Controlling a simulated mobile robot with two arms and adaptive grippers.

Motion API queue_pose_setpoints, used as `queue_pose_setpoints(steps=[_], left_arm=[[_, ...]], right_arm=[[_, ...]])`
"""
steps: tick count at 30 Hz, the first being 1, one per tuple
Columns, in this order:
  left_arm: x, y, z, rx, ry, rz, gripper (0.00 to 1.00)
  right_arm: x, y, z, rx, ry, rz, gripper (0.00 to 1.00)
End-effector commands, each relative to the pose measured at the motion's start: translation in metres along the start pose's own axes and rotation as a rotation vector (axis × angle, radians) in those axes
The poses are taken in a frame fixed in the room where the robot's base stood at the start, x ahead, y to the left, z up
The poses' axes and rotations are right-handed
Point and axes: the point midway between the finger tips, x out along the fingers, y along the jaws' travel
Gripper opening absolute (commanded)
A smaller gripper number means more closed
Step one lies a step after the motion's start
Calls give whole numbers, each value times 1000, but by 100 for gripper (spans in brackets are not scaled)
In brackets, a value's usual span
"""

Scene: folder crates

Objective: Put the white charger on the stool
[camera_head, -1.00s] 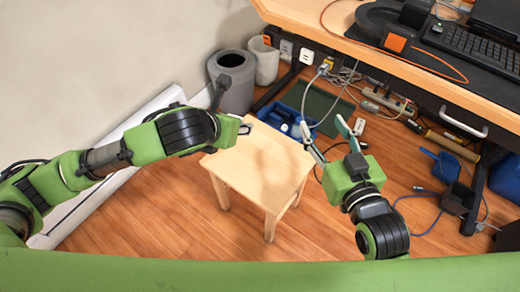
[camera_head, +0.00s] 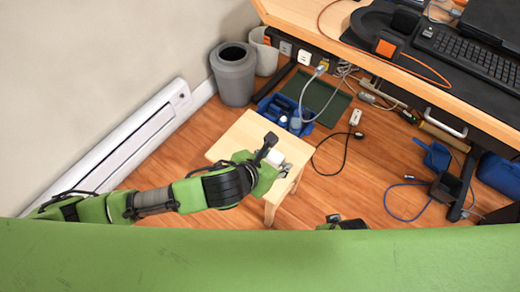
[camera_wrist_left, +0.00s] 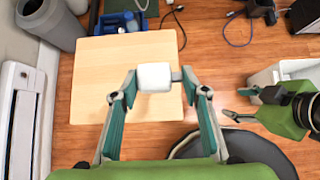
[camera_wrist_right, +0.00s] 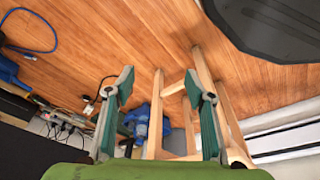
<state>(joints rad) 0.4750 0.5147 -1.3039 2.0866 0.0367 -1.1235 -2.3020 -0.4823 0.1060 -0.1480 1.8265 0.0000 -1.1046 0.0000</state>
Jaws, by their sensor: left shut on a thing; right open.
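The white charger (camera_wrist_left: 154,77) is a small rounded white block between the fingertips of my left gripper (camera_wrist_left: 156,84), which is shut on it. In the head view the charger (camera_head: 275,157) shows just past my left gripper (camera_head: 276,168), over the right part of the stool. The stool (camera_head: 238,138) has a square pale wooden top, which also shows bare in the left wrist view (camera_wrist_left: 100,75). I cannot tell whether the charger touches it. My right gripper (camera_wrist_right: 161,88) is open and empty, with the stool's legs (camera_wrist_right: 157,105) beyond its fingers.
A blue tray (camera_head: 283,112) lies on the floor behind the stool. A grey bin (camera_head: 234,78) stands by the wall. The desk (camera_head: 440,92) is at the right, with cables and a power strip below. Open floor lies right of the stool.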

Motion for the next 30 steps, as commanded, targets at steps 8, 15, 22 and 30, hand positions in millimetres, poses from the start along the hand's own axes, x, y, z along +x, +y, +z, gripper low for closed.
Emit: queue_pose_setpoints(steps=[8,15,22,30], left_arm=[[27,38,-2,-2,2,7,20],[58,82,-2,-2,0,5,20],[87,103,-14,-3,1,3,20],[106,118,-22,-2,1,1,20]], right_arm=[[-25,2,-15,3,25,2,50],[-71,4,-27,7,49,7,50],[-115,6,-30,9,70,11,50],[-136,6,-28,11,77,13,50]])
